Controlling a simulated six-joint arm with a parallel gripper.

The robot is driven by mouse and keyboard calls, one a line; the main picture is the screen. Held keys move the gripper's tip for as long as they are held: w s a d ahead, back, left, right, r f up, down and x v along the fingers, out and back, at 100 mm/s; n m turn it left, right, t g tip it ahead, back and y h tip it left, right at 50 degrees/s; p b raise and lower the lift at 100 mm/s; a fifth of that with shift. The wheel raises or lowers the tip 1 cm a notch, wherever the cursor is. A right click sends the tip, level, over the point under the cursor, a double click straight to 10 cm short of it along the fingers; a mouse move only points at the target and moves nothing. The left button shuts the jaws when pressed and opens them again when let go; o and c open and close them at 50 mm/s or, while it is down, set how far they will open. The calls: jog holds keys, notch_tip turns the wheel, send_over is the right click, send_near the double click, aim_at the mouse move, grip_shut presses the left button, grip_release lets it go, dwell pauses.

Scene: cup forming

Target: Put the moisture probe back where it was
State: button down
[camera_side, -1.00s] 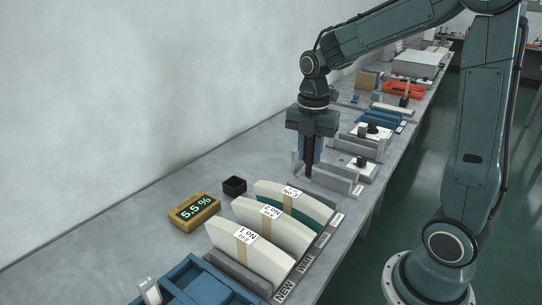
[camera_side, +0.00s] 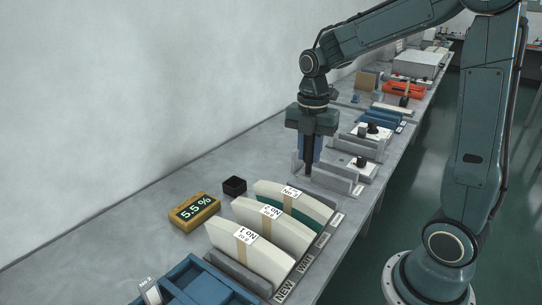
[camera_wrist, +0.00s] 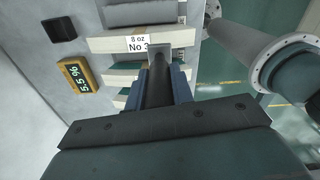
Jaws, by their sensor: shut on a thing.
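My gripper (camera_side: 309,158) points down and is shut on the moisture probe (camera_side: 308,170), a dark, upright stick. The probe hangs just beyond the No 3 stack, by the grey rack plates; whether its tip touches anything is unclear. In the wrist view the probe (camera_wrist: 158,82) sits between the blue fingers and its far end overlaps the No 3 stack. A small black open box (camera_side: 234,186) stands on the bench left of the stacks; it also shows in the wrist view (camera_wrist: 59,29). The yellow meter (camera_side: 195,211) in front of it reads 5.5 %.
Cream stacks labelled No 1 (camera_side: 256,256), No 2 (camera_side: 276,231) and No 3 (camera_side: 292,203) stand in a grey rack. A blue tray (camera_side: 195,283) is at the near edge. Small fixtures and an orange tray (camera_side: 403,89) lie farther back. Bench near the wall is clear.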

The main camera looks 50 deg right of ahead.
jog(key=w+d, duration=0.1)
jog(key=w, duration=1.3)
jog(key=w+d+r, duration=0.1)
jog(key=w+d, duration=0.1)
jog(key=w, duration=1.2)
jog(key=shift+w+r, duration=0.2)
jog(key=shift+r, duration=0.1)
notch_tip(320, 180, down, 20)
dwell(0.5)
jog(key=shift+f, duration=0.15)
jog(key=c, duration=1.2)
grip_release()
